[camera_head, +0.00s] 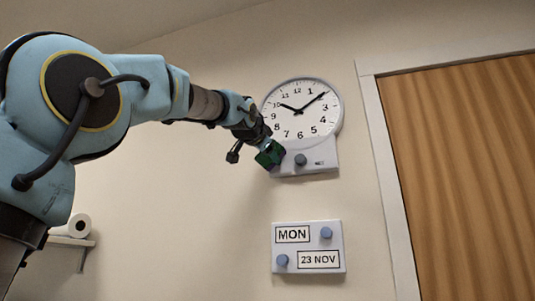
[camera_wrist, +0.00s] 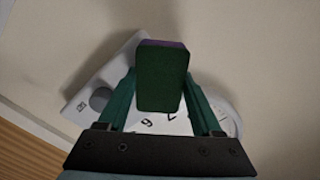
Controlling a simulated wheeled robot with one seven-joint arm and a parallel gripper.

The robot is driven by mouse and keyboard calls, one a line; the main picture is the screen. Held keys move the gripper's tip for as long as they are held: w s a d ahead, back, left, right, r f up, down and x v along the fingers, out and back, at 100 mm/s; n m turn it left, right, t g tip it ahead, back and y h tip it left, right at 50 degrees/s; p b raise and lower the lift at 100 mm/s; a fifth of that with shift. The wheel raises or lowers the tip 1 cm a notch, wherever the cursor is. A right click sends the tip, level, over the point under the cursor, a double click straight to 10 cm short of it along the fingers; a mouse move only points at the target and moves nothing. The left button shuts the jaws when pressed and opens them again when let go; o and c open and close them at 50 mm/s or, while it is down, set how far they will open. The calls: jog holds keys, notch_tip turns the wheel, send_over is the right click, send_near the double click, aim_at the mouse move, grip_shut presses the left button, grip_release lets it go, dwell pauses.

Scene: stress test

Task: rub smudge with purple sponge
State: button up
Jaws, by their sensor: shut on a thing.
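My gripper (camera_head: 262,146) is at the lower left edge of the wall clock (camera_head: 297,103) in the head view. It is shut on a block-shaped sponge (camera_wrist: 160,80), dark green on the face toward the wrist camera, with a purple strip along its far edge. The sponge also shows as a small dark green block (camera_head: 271,155) in the head view. The green fingers (camera_wrist: 160,72) grip it from both sides in the wrist view. The clock and its panel lie behind the sponge there. I cannot tell whether the sponge touches the wall. No smudge can be made out.
The clock's lower panel has a blue-grey knob (camera_head: 300,160). Below hangs a date board (camera_head: 309,268) with two knobs. A wooden door (camera_head: 465,170) in a white frame stands at right. A paper roll (camera_head: 78,225) sits on a small shelf at left. Bare wall lies between.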

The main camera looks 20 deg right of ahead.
aim_at(281, 152)
jog(key=shift+s+d, duration=1.25)
jog(key=shift+d, duration=0.15)
jog(key=shift+w+a+b, duration=0.4)
jog(key=shift+w+a, duration=1)
jog(key=shift+a, duration=0.15)
jog(key=shift+s, duration=0.1)
jog(key=shift+b+v, duration=2.1)
jog(key=shift+v, duration=0.85)
